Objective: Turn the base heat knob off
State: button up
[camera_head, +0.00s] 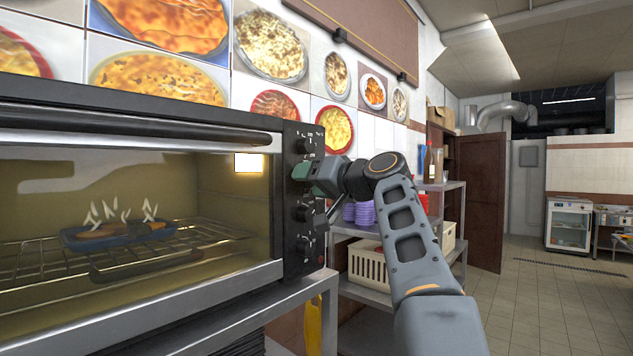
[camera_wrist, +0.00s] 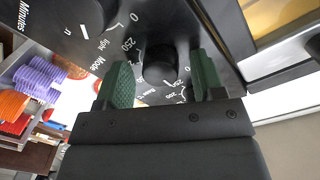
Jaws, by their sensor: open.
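The oven's black control panel (camera_head: 297,266) carries a column of dark round knobs. The base heat knob (camera_wrist: 160,65) is the second from the top; a printed "Base" label and a temperature scale lie around it in the wrist view. My gripper (camera_wrist: 155,82) is open, with one green finger on each side of this knob, close to the panel. I cannot tell whether the fingers touch it. Which way the knob points is not clear. In the head view my gripper (camera_head: 307,172) hides this knob.
The top knob (camera_head: 305,145) and lower knobs (camera_head: 303,212) sit close above and below. The oven's glass door with its handle (camera_head: 130,128) is at the left; food lies on the rack inside. A shelf with purple bowls (camera_head: 364,213) and a basket (camera_head: 369,268) stands right of the oven.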

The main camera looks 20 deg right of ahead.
jog(key=b+v, duration=0.1)
jog(key=v, duration=1.2)
jog(key=shift+s+b, duration=0.4)
jog(key=shift+d, duration=0.1)
